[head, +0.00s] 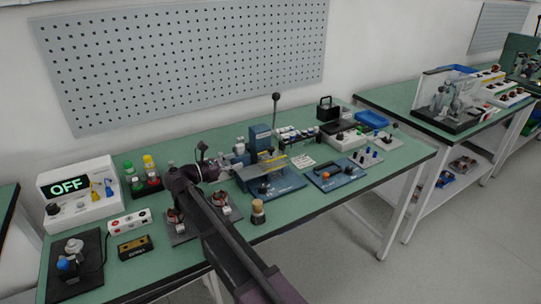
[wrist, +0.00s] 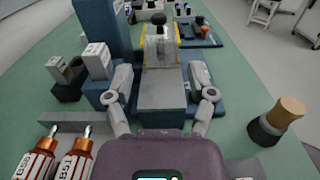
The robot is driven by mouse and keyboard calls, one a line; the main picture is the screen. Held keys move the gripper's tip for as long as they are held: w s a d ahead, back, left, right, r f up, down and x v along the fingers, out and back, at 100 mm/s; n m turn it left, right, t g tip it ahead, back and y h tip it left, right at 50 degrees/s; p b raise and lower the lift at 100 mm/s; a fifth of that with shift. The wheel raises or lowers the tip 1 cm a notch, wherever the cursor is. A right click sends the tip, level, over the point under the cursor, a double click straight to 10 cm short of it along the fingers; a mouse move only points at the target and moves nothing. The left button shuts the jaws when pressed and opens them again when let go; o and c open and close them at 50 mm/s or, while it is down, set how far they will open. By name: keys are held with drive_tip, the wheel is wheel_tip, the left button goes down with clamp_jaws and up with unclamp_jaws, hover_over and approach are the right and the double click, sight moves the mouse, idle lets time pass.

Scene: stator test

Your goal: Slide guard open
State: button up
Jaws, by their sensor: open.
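The guard (wrist: 160,48) looks like a clear panel with yellow edges on the blue press fixture (wrist: 112,40), ahead of my gripper in the wrist view. In the head view the yellow-edged guard (head: 272,164) lies over the blue base (head: 285,185), beside the press column (head: 261,137). My gripper (wrist: 160,82) is open, its fingers on either side of a grey block (wrist: 162,92) in front of the guard. Whether the fingers touch the block I cannot tell. In the head view my gripper (head: 226,168) is partly hidden by my wrist.
A wooden-topped dark bottle (wrist: 277,120) stands right of my gripper. A tall black-knobbed lever (head: 276,97) rises behind the press. A blue board (head: 335,174) lies to the right.

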sight(271, 148)
drive_tip(key=shift+d, duration=0.1)
idle(0.3)
drive_tip(key=x, duration=1.3)
drive_tip(key=shift+w+d, duration=0.25)
clamp_jaws()
